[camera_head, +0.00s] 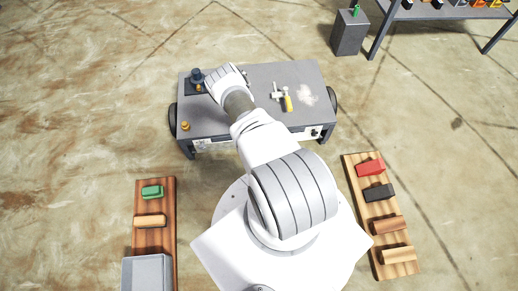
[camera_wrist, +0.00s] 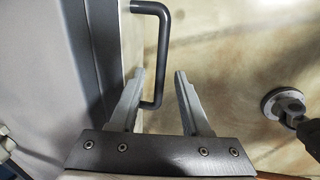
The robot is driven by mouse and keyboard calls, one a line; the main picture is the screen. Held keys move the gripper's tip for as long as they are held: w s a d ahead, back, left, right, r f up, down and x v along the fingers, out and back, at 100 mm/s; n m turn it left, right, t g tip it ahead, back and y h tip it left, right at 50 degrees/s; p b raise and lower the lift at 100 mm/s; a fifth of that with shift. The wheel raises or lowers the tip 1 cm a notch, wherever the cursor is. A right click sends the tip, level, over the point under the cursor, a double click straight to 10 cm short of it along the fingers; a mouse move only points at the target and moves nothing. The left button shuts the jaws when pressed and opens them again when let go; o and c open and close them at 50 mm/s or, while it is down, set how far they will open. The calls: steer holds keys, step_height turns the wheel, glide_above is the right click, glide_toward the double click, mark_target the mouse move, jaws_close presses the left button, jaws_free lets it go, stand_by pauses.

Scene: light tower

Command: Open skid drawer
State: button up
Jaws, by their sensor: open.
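The skid is a low grey table-like unit (camera_head: 235,115) with dark wheels, standing ahead of me in the head view. Its near side shows a pale strip partly hidden by my arm. In the wrist view, a dark U-shaped handle (camera_wrist: 163,52) stands out from a grey and dark panel (camera_wrist: 90,50) on the left. My gripper (camera_wrist: 159,74) is open, with the handle's bar between its two fingers. The bar's lower end lies close to the left finger; I cannot tell if they touch. The gripper is hidden in the head view.
Small tools and a yellow-handled item (camera_head: 288,103) lie on the skid top. Wooden boards with coloured blocks lie at left (camera_head: 168,190) and right (camera_head: 351,177). A grey bin (camera_head: 147,274) sits at lower left. A grey cabinet (camera_head: 349,36) stands back right.

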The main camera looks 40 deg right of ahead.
steer(key=shift+f, duration=0.6)
jaws_close()
steer(key=shift+w, duration=0.1)
stand_by(1.0)
